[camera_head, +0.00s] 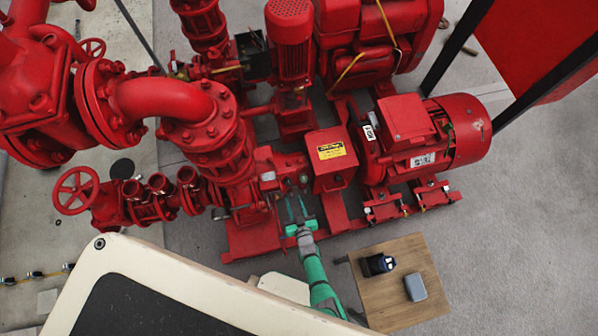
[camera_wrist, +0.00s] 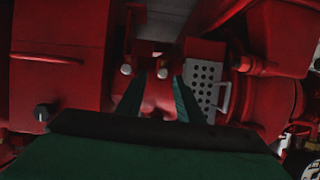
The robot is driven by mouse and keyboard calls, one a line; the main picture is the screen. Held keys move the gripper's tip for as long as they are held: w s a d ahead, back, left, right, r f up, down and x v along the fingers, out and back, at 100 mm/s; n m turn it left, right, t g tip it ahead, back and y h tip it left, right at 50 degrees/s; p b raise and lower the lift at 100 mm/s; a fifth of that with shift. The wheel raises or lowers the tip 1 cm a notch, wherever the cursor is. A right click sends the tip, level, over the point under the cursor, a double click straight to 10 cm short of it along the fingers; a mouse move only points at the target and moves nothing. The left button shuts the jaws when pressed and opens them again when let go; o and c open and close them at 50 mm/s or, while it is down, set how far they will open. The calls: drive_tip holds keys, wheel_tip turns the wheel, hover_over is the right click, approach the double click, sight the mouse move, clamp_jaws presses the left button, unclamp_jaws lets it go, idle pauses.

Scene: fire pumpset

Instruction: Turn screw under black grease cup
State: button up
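My green gripper (camera_head: 299,211) reaches in at the front of the red pump, just below the pump's bearing housing (camera_head: 290,170). In the wrist view its two green fingers (camera_wrist: 157,98) stand apart, with a red pump part (camera_wrist: 158,95) between or behind them. I cannot tell whether they touch it. Two pale round screw heads or caps show just beyond, one left (camera_wrist: 126,70) and one right (camera_wrist: 163,73). A small black knob (camera_wrist: 42,112), possibly the black grease cup, sits on the red housing at the left. The screw under it is not clearly visible.
A red motor (camera_head: 462,130) and a red coupling guard (camera_head: 331,158) with a yellow label lie right of my gripper. Red pipes and valves (camera_head: 150,100) crowd the left. A wooden table (camera_head: 390,310) with a dark device (camera_head: 377,264) and a grey box (camera_head: 415,287) stands at lower right.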

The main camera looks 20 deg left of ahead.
drive_tip(key=v, duration=0.9)
drive_tip(key=shift+s, duration=0.2)
idle(0.4)
